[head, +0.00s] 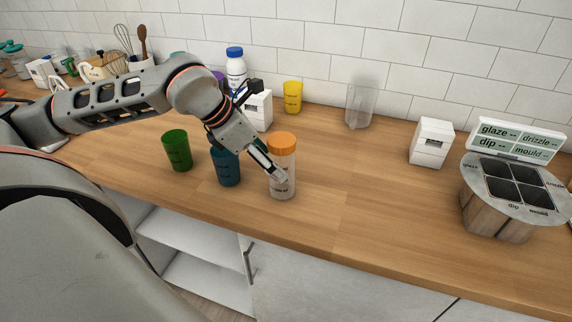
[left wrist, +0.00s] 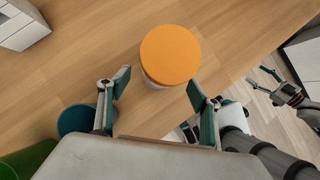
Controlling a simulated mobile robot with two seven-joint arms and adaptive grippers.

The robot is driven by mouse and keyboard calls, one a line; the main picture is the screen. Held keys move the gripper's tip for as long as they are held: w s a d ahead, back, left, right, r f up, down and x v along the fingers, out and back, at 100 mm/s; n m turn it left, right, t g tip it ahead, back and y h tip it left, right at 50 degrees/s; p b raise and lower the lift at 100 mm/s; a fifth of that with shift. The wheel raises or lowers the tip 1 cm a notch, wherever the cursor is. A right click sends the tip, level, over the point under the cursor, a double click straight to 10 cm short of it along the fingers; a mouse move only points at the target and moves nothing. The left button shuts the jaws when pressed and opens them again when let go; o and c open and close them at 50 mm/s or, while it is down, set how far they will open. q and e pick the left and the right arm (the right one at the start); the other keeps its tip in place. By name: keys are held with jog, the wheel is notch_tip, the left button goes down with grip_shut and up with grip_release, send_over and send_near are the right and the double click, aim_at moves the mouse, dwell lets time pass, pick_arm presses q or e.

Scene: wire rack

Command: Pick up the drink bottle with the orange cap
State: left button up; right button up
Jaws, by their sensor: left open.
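The drink bottle with the orange cap (head: 282,168) stands upright on the wooden counter in the head view; its body is clear and pale. In the left wrist view its orange cap (left wrist: 170,54) is seen from above. My left gripper (head: 272,168) is open beside the bottle. In the left wrist view the left gripper's fingers (left wrist: 159,88) are spread wide, with the bottle just beyond and between their tips. I cannot tell whether a finger touches it.
A dark teal cup (head: 227,168) stands close left of the bottle, partly behind my gripper, with a green cup (head: 177,150) farther left. A yellow cup (head: 292,97), a clear container (head: 360,106) and a blue-capped bottle (head: 236,72) stand behind.

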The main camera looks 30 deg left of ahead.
pick_arm(q)
jog(key=shift+w+d+f, duration=0.1)
jog(key=shift+d+f, duration=0.05)
jog(key=shift+f, duration=0.2)
jog(key=p+x, duration=0.1)
jog(key=x, duration=0.3)
jog(key=shift+f, duration=0.15)
jog(key=shift+w+d+f, duration=0.15)
jog(key=shift+w+f, duration=0.1)
jog(key=shift+f, duration=0.2)
jog(key=c, duration=1.2)
pick_arm(e)
jog(key=shift+r, duration=0.65)
